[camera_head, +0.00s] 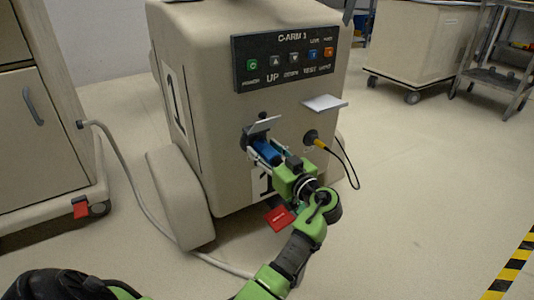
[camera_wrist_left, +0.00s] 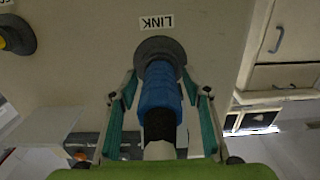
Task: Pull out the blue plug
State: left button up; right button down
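My left gripper (camera_head: 266,150) is at the plug. In the left wrist view its two fingers (camera_wrist_left: 158,80) stand on either side of the plug, with narrow gaps visible, so it looks open. My right gripper is not in view.
A grey cable (camera_head: 140,200) runs from the left cabinet (camera_head: 40,120) across the floor. Floor at right is clear.

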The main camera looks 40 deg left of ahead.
aim_at(277, 161)
pick_arm(q)
grip_shut()
jog(key=shift+s+d, duration=0.15)
jog(key=shift+d, duration=0.2)
jog(key=shift+b+v, duration=0.4)
jog(key=shift+v, duration=2.2)
